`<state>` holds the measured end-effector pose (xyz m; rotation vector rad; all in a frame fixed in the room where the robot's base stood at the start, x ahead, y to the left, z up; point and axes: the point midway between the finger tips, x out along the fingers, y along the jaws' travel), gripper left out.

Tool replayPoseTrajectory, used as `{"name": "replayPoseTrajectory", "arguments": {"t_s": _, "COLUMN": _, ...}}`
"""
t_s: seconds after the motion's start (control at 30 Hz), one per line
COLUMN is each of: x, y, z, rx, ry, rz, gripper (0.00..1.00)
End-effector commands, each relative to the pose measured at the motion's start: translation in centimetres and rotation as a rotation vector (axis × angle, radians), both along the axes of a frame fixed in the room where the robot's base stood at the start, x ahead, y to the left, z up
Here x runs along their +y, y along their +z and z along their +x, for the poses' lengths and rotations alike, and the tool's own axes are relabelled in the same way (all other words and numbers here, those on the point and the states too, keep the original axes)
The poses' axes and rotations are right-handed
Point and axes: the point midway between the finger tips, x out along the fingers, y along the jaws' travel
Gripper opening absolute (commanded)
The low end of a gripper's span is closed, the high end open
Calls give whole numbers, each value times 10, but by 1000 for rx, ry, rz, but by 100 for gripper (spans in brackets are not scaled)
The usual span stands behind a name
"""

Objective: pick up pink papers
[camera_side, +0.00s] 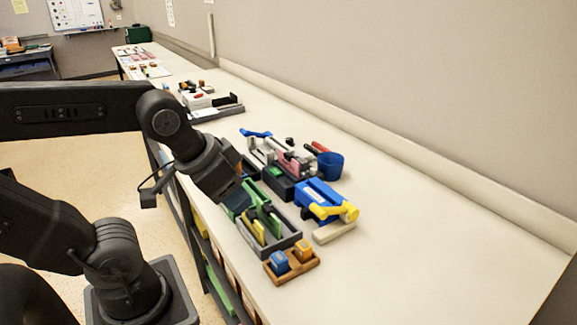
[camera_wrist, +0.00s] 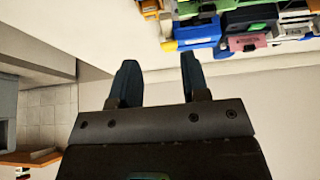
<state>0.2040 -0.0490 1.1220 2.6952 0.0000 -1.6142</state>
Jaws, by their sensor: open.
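The pink papers (camera_side: 297,163) look like a small pink block standing in a dark holder among the items on the long counter. They also show as a pink patch in the wrist view (camera_wrist: 247,42), at the upper right. My gripper (camera_side: 238,198) is over the counter's near edge, left of the pink papers and close to a grey tray. In the wrist view its two blue-grey fingers (camera_wrist: 159,62) are apart with nothing between them. The lower part of the pink papers is hidden by the holder.
The grey tray (camera_side: 283,242) holds green and yellow pieces. A blue and yellow device (camera_side: 322,197), a blue cup (camera_side: 330,166) and a wooden block holder (camera_side: 306,271) stand close by. The counter's right side is clear, with a wall behind.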

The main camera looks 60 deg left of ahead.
Motion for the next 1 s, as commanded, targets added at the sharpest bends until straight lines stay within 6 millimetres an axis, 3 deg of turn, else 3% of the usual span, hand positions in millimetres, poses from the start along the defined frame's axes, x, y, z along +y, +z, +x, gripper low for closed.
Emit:
{"name": "replayPoseTrajectory", "arguments": {"t_s": 0.27, "x": 0, "y": 0, "z": 0, "rx": 0, "ry": -2, "rz": 2, "gripper": 48}}
{"name": "replayPoseTrajectory", "arguments": {"t_s": 0.43, "x": 8, "y": 12, "z": 20, "rx": 36, "ry": -95, "rz": 84, "gripper": 48}}
{"name": "replayPoseTrajectory", "arguments": {"t_s": 0.57, "x": 26, "y": 30, "z": 58, "rx": 114, "ry": -287, "rz": 235, "gripper": 48}}
{"name": "replayPoseTrajectory", "arguments": {"t_s": 0.7, "x": 52, "y": 42, "z": 109, "rx": 230, "ry": -543, "rz": 404, "gripper": 48}}
{"name": "replayPoseTrajectory", "arguments": {"t_s": 0.87, "x": 89, "y": 42, "z": 167, "rx": 383, "ry": -848, "rz": 555, "gripper": 48}}
{"name": "replayPoseTrajectory", "arguments": {"t_s": 1.0, "x": 124, "y": 31, "z": 213, "rx": 519, "ry": -1106, "rz": 639, "gripper": 48}}
